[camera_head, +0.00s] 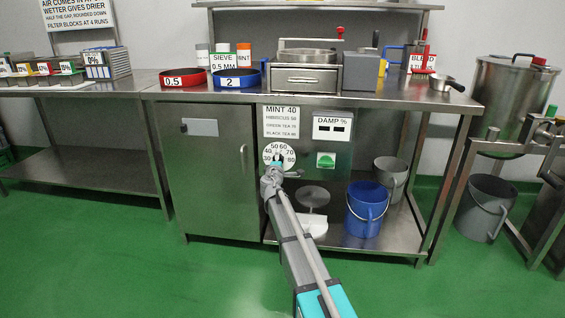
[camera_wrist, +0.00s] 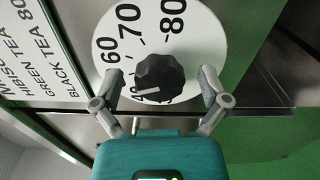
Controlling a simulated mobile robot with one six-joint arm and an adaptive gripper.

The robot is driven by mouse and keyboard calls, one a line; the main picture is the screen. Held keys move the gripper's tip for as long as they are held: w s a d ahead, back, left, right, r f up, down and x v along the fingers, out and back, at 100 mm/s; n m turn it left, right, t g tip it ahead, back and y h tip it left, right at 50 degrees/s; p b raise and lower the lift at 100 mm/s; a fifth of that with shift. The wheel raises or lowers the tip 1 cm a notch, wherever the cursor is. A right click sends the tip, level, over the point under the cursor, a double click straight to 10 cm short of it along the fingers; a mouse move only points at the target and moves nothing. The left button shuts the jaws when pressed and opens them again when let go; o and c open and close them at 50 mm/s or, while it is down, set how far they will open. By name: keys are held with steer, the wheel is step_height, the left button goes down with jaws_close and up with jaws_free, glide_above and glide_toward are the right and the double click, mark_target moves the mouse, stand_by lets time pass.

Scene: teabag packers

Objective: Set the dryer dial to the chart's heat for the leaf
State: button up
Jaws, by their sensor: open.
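The dryer dial is a white round plate (camera_wrist: 190,50) with a black knob (camera_wrist: 163,77) at its centre, seen close in the wrist view. It also shows on the dryer front in the head view (camera_head: 266,154). The knob's white mark points to the lower left there, between partly hidden low numbers; I cannot tell which exactly. 60, 70 and 80 are readable. My gripper (camera_wrist: 160,75) is open, one finger on each side of the knob, with gaps visible. It also shows at the dial in the head view (camera_head: 272,164). The chart (camera_head: 281,122) reads mint 40, hibiscus 50, green tea 70, black tea 80.
Right of the dial are a DAMP % panel (camera_head: 332,127) with dark windows and a green switch (camera_head: 326,160). A steel drawer unit (camera_head: 305,78) stands above on the bench. A blue bucket (camera_head: 366,205) sits on the lower shelf. A closed cabinet (camera_head: 213,170) is left.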

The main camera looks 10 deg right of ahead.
steer(key=shift+a, duration=0.1)
steer(key=v, duration=1.2)
stand_by(0.4)
